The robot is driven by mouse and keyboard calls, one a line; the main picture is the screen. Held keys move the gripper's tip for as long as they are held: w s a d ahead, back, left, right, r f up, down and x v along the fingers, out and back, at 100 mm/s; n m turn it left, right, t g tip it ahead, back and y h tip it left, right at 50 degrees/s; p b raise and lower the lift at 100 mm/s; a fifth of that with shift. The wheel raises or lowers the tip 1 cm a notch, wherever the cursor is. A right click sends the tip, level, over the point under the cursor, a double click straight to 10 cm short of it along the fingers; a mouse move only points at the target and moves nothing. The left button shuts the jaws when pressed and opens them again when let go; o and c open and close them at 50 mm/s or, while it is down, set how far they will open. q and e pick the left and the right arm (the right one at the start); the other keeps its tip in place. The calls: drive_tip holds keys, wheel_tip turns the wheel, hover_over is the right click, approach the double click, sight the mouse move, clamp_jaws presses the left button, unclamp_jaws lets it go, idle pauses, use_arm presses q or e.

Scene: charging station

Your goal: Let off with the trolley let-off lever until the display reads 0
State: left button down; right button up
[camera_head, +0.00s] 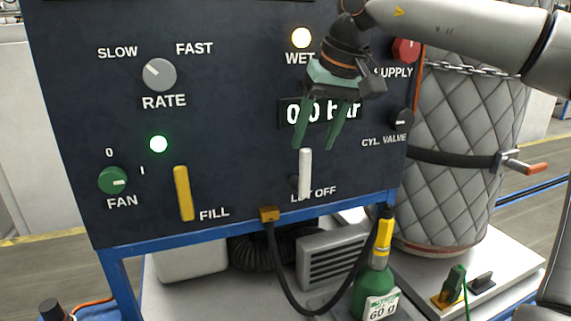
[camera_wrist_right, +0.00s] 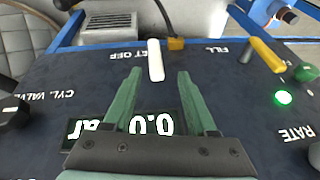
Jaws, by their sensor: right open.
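The white let-off lever (camera_head: 305,172) stands upright on the dark panel above the "LET OFF" label. It also shows in the right wrist view (camera_wrist_right: 155,60), beyond my fingertips. The display (camera_head: 296,111) above it reads 0.0 bar in the head view, partly covered by my right gripper's fingers. My right gripper (camera_head: 313,147) is open, its green fingers pointing down just above the lever's top end. In the right wrist view the gripper (camera_wrist_right: 157,74) has nothing between its fingers, and the lever sits between and ahead of the tips. My left gripper is not in view.
The yellow fill lever (camera_head: 183,193) is left on the panel, near the fan knob (camera_head: 113,180) and a lit green lamp (camera_head: 158,144). The rate knob (camera_head: 159,74) is above. The cylinder valve knob (camera_head: 402,121) is close right of my gripper. A quilted cylinder (camera_head: 460,180) stands right.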

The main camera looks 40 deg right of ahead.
sight(305, 174)
drive_tip(key=w+d+f+n+h, duration=0.1)
drive_tip(key=w+f, duration=0.3)
drive_tip(key=f, duration=0.5)
drive_tip(key=shift+w+d+f, duration=0.15)
drive_tip(key=shift+w, duration=0.05)
clamp_jaws()
idle(0.5)
idle(1.0)
